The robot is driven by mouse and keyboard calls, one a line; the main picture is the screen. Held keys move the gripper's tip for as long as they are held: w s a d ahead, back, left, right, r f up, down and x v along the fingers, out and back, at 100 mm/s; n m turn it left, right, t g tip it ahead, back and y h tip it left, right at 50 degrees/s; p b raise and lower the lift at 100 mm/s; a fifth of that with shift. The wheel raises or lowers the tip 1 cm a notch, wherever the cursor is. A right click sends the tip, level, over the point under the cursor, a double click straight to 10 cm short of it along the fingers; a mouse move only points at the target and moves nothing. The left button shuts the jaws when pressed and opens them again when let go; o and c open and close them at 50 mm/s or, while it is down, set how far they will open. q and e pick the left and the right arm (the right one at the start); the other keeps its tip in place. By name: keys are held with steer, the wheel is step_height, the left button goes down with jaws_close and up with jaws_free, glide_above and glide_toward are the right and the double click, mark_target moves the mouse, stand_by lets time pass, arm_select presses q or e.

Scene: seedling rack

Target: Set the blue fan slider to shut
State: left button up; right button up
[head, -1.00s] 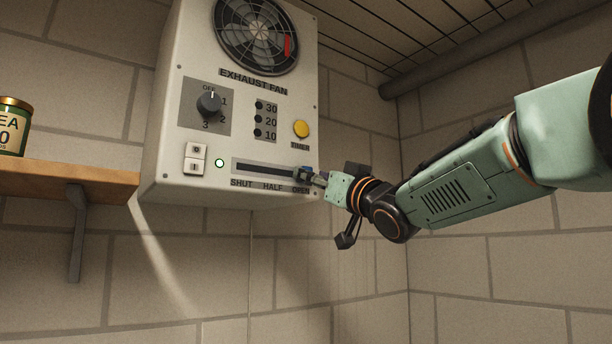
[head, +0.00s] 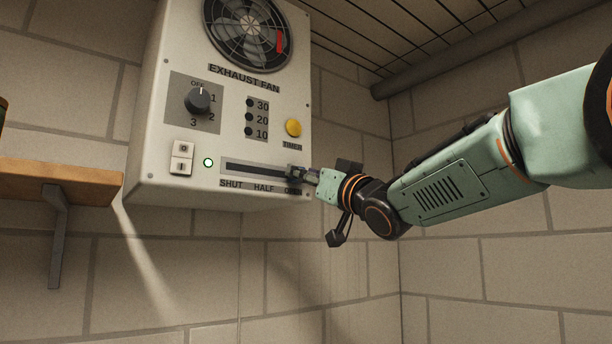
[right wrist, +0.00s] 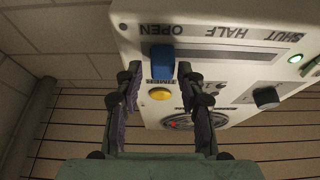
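The blue fan slider (right wrist: 162,62) sits at the OPEN end of its slot in the upside-down right wrist view. The dark slot (head: 255,169) runs along the bottom of the exhaust fan box in the head view, with SHUT at left, HALF in the middle and OPEN at right. My right gripper (head: 304,174) is at the OPEN end, and its fingers partly hide the knob there. In the right wrist view the right gripper (right wrist: 158,74) is open, one finger on each side of the knob, with visible gaps. My left gripper is not in view.
A green lamp (head: 208,162) glows left of the slot. A wooden shelf (head: 60,182) is at left. The wall below the box is clear.

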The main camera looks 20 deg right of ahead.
steer(key=shift+c, duration=0.6)
steer(key=shift+w+a, duration=0.1)
steer(key=shift+a, duration=0.15)
steer(key=c, duration=0.5)
steer(key=shift+d+f, duration=0.1)
jaws_close()
steer(key=shift+w, duration=0.1)
